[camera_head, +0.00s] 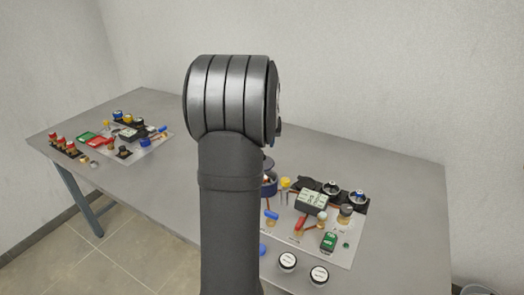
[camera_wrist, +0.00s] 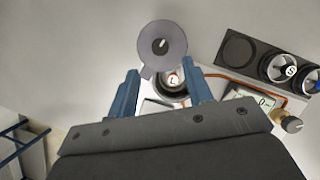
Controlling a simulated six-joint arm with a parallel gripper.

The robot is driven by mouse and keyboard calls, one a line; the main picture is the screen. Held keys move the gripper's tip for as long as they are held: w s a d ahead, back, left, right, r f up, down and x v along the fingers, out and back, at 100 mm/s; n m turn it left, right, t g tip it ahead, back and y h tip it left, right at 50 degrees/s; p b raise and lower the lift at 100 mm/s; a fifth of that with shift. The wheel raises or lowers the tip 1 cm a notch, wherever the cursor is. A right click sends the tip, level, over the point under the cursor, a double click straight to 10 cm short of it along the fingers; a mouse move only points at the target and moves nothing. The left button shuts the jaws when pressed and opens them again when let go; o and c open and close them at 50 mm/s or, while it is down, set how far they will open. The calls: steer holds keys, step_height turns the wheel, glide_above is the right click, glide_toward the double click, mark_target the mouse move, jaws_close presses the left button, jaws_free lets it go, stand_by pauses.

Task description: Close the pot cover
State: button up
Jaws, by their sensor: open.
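The pot cover (camera_wrist: 150,46) is a round grey lid with a dark knob-like centre. In the wrist view it stands raised at the far edge of the pot (camera_wrist: 160,86), so the pot's mouth is uncovered. A round piece marked "L" (camera_wrist: 173,79) shows inside the pot. In the head view the blue pot (camera_head: 270,187) is partly hidden by my arm, with the dark cover (camera_head: 268,163) above it. My gripper (camera_wrist: 160,68) is open, its two blue fingers on either side of the pot and the cover's lower part. I cannot tell whether they touch.
Right of the pot are a black holder (camera_wrist: 236,48) with round dials, a meter (camera_head: 313,200) and a brass knob (camera_wrist: 291,124). Red and blue handled parts and white-capped jars (camera_head: 287,261) lie nearby. A second board (camera_head: 150,150) stands far left. The table's middle is bare.

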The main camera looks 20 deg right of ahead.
steer(key=v, duration=1)
